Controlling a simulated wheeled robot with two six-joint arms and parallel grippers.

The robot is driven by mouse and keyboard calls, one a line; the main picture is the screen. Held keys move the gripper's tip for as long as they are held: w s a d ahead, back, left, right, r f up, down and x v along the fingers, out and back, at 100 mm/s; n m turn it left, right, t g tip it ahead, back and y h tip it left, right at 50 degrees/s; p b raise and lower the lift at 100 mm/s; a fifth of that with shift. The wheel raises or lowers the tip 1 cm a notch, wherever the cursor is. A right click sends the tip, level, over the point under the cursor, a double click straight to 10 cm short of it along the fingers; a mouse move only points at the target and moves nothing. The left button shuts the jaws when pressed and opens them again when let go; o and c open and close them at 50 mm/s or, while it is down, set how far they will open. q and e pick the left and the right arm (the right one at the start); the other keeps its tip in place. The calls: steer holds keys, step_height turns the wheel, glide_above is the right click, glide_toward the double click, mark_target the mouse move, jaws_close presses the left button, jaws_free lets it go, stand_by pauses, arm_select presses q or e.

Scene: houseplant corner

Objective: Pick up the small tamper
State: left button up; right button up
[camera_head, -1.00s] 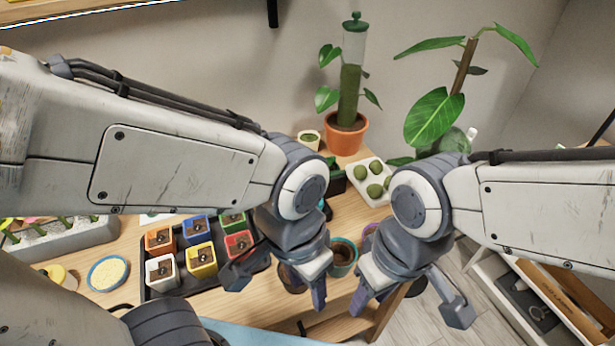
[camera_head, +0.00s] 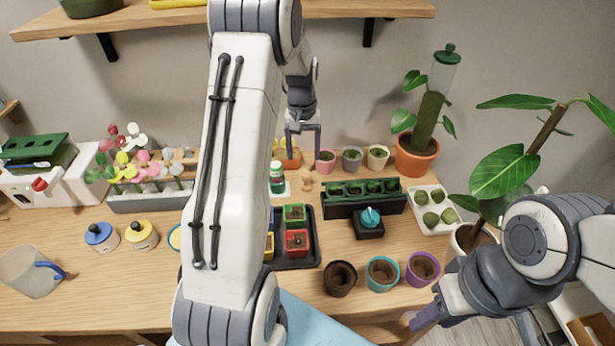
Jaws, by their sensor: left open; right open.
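A small wooden piece (camera_head: 306,184), which looks like the small tamper, is on the table near the back, between the green-capped bottle and the dark green seedling tray. It is small in the picture, so its exact shape is hard to tell. My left gripper (camera_head: 304,153) is open and empty, with its fingers pointing down behind and above the wooden piece, apart from it in the picture. My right gripper (camera_head: 474,322) is open and empty at the lower right, near the table's front edge.
A green-capped bottle (camera_head: 277,178) stands left of the wooden piece. Small pots, including a pink one (camera_head: 325,161), stand behind right. The seedling tray (camera_head: 364,197) is to the right. My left arm hides part of the middle. Three soil pots, including a teal one (camera_head: 383,272), stand in front.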

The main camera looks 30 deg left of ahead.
mark_target(306, 174)
arm_select(q)
step_height(306, 174, down, 4)
steer(key=shift+f+p, duration=0.25)
steer(key=shift+p, duration=0.1)
steer(key=f, duration=0.1)
steer(key=f+p, duration=0.1)
steer(key=f, duration=0.1)
steer(key=f+p, duration=0.1)
steer(key=f, duration=0.1)
steer(key=shift+w+d, duration=0.15)
steer(key=shift+d, duration=0.15)
steer(key=shift+f, duration=0.15)
jaws_close()
